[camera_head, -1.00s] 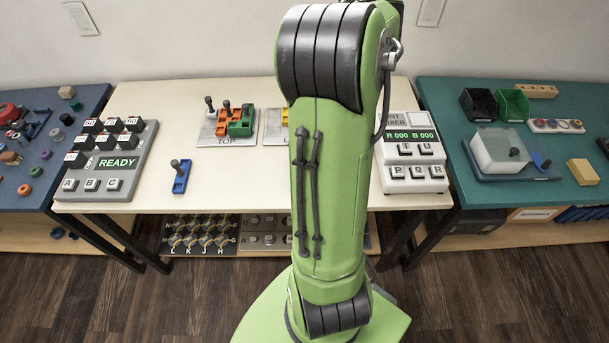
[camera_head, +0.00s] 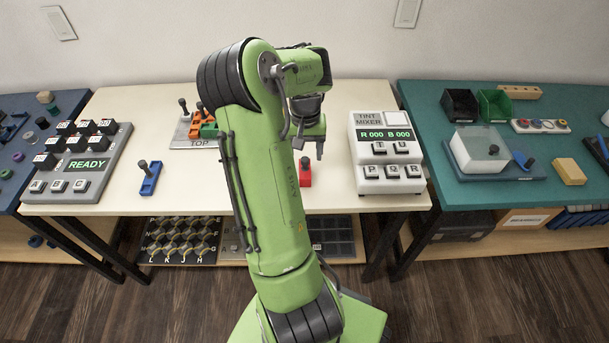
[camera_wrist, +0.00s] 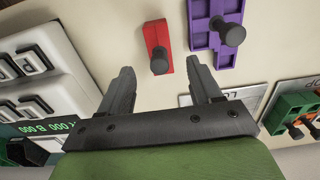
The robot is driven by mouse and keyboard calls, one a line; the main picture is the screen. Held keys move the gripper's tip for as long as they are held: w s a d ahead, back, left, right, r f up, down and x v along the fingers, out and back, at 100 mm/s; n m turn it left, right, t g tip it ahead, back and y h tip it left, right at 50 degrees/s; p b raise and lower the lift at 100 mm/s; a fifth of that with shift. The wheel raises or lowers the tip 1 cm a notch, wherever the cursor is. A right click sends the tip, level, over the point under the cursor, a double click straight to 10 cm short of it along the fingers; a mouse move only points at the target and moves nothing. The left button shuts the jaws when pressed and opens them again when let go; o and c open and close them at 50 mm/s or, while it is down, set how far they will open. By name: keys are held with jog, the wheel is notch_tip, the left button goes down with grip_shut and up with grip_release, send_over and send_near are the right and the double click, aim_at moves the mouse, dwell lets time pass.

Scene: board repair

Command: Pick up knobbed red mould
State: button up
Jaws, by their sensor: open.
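The red mould (camera_wrist: 153,33) with a dark upright knob lies on the cream table in the wrist view, just beyond and between my fingertips. It also shows in the head view (camera_head: 305,178), partly hidden by my arm. My gripper (camera_wrist: 160,65) is open and empty, its two fingers spread to either side of the line to the mould. In the head view my gripper (camera_head: 308,150) hangs above the table, fingers pointing down, close to the red mould. I cannot tell its exact height over the knob.
A purple knobbed mould (camera_wrist: 205,38) lies close beside the red one. A blue knobbed mould (camera_head: 150,180) lies at the left. The tint mixer (camera_head: 385,155) stands right of the red mould. Orange and green pieces (camera_head: 208,125) sit on the TOP plate (camera_head: 182,141).

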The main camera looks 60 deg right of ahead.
aim_at(305, 158)
notch_tip(305, 158, down, 5)
jog(key=shift+a+f+b, duration=0.1)
jog(key=shift+f+b, duration=0.05)
jog(key=shift+b, duration=1.05)
jog(key=c, duration=1.1)
